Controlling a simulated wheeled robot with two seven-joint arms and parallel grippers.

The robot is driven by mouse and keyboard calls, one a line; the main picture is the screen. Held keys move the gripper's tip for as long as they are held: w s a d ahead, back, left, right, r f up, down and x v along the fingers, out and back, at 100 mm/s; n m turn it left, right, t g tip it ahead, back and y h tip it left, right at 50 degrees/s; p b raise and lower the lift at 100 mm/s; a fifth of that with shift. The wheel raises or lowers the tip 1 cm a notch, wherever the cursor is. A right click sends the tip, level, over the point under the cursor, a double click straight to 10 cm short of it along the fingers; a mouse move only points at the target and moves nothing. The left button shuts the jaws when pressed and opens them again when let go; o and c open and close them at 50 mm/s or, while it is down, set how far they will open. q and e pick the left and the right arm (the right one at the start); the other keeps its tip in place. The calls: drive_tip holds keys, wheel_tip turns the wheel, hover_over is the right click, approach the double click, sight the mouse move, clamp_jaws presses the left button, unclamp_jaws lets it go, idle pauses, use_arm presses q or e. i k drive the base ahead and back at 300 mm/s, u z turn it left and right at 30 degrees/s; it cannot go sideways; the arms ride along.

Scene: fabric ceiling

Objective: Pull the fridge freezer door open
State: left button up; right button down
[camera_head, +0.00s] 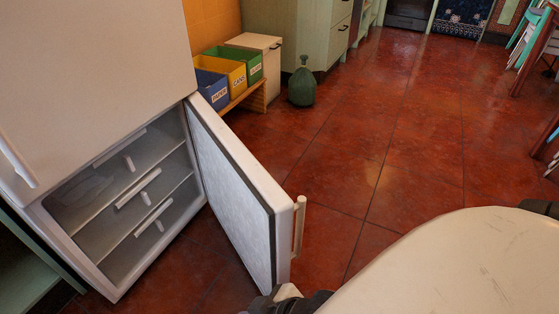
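The white fridge freezer (90,70) stands at the left. Its lower freezer door (235,195) is swung wide open, hinged on the right side of the compartment. The door's pale handle (299,226) is on its outer right edge, and no gripper shows on it. The open freezer compartment (125,200) shows several shelves or drawers with light fronts. The upper door is shut, with its handle (17,163) at the far left. Dark and cream parts of mine show at the bottom, close to the freezer door's lower corner. No gripper fingertips show.
Blue, yellow and green bins (228,74) sit on a low wooden bench (245,97) behind the door. A green jug (302,86) stands on the floor. Cabinets line the back; chairs and a table are at upper right. The red tiled floor (400,130) is clear.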

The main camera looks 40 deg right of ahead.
sight(256, 215)
drive_tip(key=z, duration=0.8)
drive_tip(key=k, duration=0.75)
drive_tip(key=u, duration=1.05)
drive_tip(key=i, duration=0.35)
drive_tip(key=z, duration=0.3)
